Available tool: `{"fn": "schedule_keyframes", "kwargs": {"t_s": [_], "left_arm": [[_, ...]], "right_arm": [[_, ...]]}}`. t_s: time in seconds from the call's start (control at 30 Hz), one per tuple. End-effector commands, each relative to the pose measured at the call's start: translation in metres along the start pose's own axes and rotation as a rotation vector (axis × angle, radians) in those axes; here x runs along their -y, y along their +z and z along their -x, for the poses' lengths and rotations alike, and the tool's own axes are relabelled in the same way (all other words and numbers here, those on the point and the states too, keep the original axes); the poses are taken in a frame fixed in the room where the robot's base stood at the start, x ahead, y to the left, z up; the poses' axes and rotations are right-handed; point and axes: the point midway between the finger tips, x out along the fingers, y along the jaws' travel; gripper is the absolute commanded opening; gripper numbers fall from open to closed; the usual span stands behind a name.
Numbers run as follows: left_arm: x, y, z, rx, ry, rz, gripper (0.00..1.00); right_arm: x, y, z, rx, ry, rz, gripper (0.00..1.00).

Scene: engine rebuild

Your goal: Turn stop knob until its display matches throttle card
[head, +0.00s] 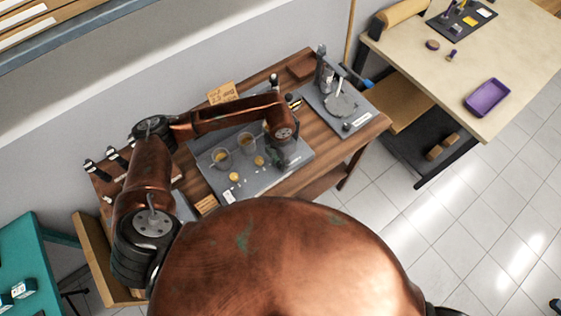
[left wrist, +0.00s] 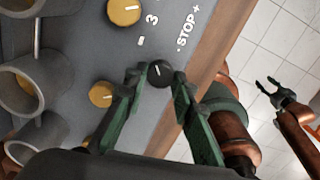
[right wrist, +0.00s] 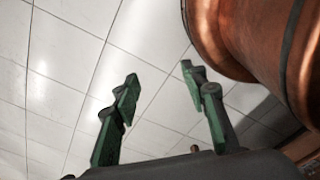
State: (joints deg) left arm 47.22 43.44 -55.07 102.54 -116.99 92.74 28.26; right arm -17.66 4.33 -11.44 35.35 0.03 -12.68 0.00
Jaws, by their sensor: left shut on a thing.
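The black stop knob (left wrist: 159,74) with a white pointer line sits on a grey panel (left wrist: 75,60), by printed "STOP", a plus, a minus and a "3". My left gripper (left wrist: 158,76) has its green fingertips on both sides of the knob and is shut on it. In the head view my left gripper (head: 288,157) is over the panel's right part, and the knob is hidden there. A tan card with writing (head: 221,93) stands behind the panel, likely the throttle card; its writing is too small to read. My right gripper (right wrist: 160,82) is open and empty above the floor.
Yellow knobs (left wrist: 101,94) and grey cup-like cylinders (left wrist: 25,80) are close to my left gripper on the panel. The wooden bench (head: 330,165) also carries a grey fixture (head: 342,100) at right. A beige table (head: 440,75) with a purple tray (head: 487,97) stands farther right.

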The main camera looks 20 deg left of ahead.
Motion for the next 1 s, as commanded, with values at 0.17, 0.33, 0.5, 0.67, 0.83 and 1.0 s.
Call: {"fn": "schedule_keyframes", "kwargs": {"t_s": [0.17,0.33,0.5,0.67,0.83,1.0], "left_arm": [[0.0,0.002,-0.002,0.006,0.001,0.002,0.0],[0.0,0.002,-0.002,0.005,0.0,-0.002,0.0],[-0.001,0.002,-0.004,0.005,0.001,-0.037,0.0],[-0.001,0.002,-0.005,0.006,0.003,-0.117,0.0],[-0.001,0.002,-0.007,0.005,0.003,-0.251,0.0],[-0.001,0.002,-0.008,0.006,0.003,-0.411,0.0]], "right_arm": [[0.001,0.015,0.0,0.02,-0.001,-0.002,0.4],[-0.003,-0.003,-0.002,-0.003,0.003,0.003,0.4],[-0.005,-0.024,-0.009,-0.032,0.005,0.008,0.4],[-0.005,-0.021,-0.023,-0.028,0.005,0.008,0.4],[-0.004,-0.004,-0.045,-0.008,0.005,0.005,0.4],[-0.002,0.012,-0.069,0.011,0.003,0.003,0.4]]}}
